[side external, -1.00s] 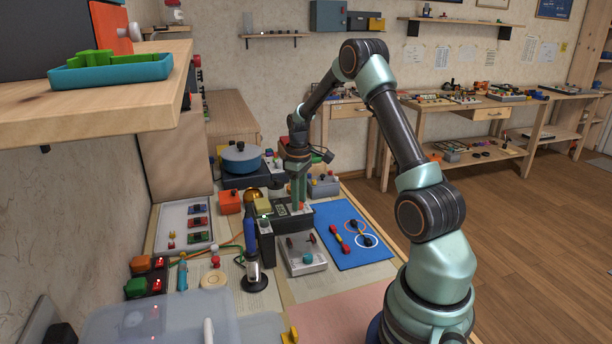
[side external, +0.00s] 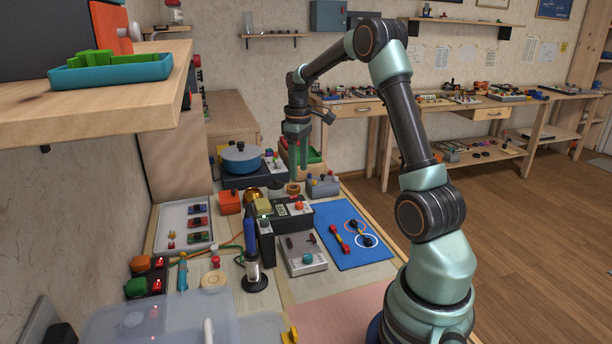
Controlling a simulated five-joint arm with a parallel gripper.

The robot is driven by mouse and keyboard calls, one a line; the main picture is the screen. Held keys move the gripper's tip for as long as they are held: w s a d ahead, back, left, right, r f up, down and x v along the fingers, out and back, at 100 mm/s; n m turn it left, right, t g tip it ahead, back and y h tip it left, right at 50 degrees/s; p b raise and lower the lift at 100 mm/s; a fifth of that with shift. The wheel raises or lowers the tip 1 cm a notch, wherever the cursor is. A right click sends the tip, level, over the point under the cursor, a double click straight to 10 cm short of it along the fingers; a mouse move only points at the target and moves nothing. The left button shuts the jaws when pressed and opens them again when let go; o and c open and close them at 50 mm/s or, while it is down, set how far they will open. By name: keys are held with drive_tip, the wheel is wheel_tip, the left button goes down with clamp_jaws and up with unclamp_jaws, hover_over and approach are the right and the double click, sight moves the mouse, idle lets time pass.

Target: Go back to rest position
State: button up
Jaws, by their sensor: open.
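My gripper (side external: 298,162) hangs pointing down above the far part of the workbench. It is open, with nothing visible between its fingers. It is above and behind the black box with a small display (side external: 291,212), apart from it. A small round brown piece (side external: 293,188) lies on the bench just below the fingertips. My arm arches up from its base at the lower right and reaches left to the gripper.
A blue pot (side external: 241,158) sits on a dark stove at the back left. A wooden shelf (side external: 110,105) juts out at upper left. The air around the gripper is clear.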

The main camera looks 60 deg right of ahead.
drive_tip(key=shift+r, duration=1)
drive_tip(key=shift+a, duration=0.1)
drive_tip(key=a+r+t, duration=0.1)
drive_tip(key=a+r, duration=0.4)
drive_tip(key=a, duration=0.3)
drive_tip(key=s+a+r+t, duration=0.1)
drive_tip(key=s+a, duration=0.3)
drive_tip(key=a, duration=0.5)
drive_tip(key=s+a+r+t, duration=0.1)
drive_tip(key=s+a+t, duration=0.2)
drive_tip(key=a, duration=0.7)
drive_tip(key=shift+s+a+t, duration=0.2)
drive_tip(key=shift+s+t, duration=0.1)
drive_tip(key=shift+s, duration=0.85)
drive_tip(key=shift+c, duration=0.2)
